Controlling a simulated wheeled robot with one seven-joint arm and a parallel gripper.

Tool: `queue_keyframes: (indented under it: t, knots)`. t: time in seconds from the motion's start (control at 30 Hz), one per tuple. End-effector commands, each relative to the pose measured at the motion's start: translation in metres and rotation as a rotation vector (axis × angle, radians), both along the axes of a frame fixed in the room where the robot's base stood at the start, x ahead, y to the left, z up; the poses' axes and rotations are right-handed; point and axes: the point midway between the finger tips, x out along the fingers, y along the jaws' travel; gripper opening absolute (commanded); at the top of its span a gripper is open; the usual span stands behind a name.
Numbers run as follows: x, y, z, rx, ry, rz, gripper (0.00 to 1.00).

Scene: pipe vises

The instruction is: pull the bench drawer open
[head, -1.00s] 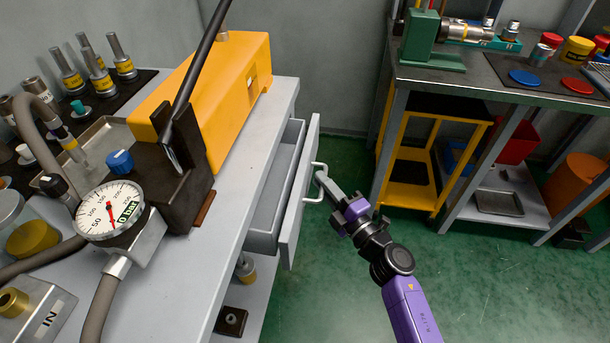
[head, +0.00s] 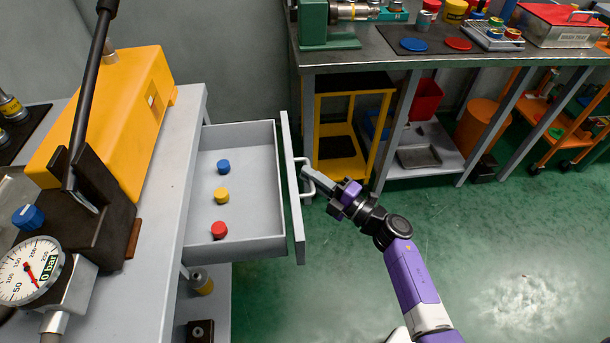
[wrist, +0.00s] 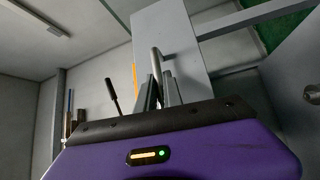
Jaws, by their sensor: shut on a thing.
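The grey bench drawer (head: 240,165) stands well out from the bench (head: 170,190) at the left in the head view. Its inside shows, with a blue cap (head: 223,167), a yellow cap (head: 221,195) and a red cap (head: 219,230) lying on its floor. The front panel (head: 291,190) carries a pale bar handle (head: 305,178). My gripper (head: 309,173) reaches the handle from the right and is shut on it. In the wrist view the handle (wrist: 156,62) runs up between the fingers (wrist: 158,92) against the grey panel.
A yellow pump body (head: 130,110) and a pressure gauge (head: 30,270) sit on the bench top. A second workbench (head: 390,60) with a yellow stand (head: 355,125) under it is behind. The green floor (head: 500,240) right of the drawer is clear.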

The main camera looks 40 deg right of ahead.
Motion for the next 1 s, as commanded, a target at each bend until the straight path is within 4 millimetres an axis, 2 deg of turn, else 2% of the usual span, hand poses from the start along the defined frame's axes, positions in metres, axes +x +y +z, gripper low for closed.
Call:
queue_keyframes:
  t: [0.27, 0.3, 0.4, 0.77, 1.0]
  knots:
    - [0.000, 0.001, -0.002, -0.001, 0.003, 0.001, 0.00]
    - [0.000, 0.001, -0.002, -0.001, 0.003, 0.001, 0.17]
    - [0.000, 0.001, -0.001, 0.000, 0.002, 0.001, 0.32]
    - [-0.004, 0.000, -0.001, 0.000, 0.001, -0.001, 0.32]
    - [-0.038, -0.005, -0.007, 0.000, 0.003, -0.002, 0.32]
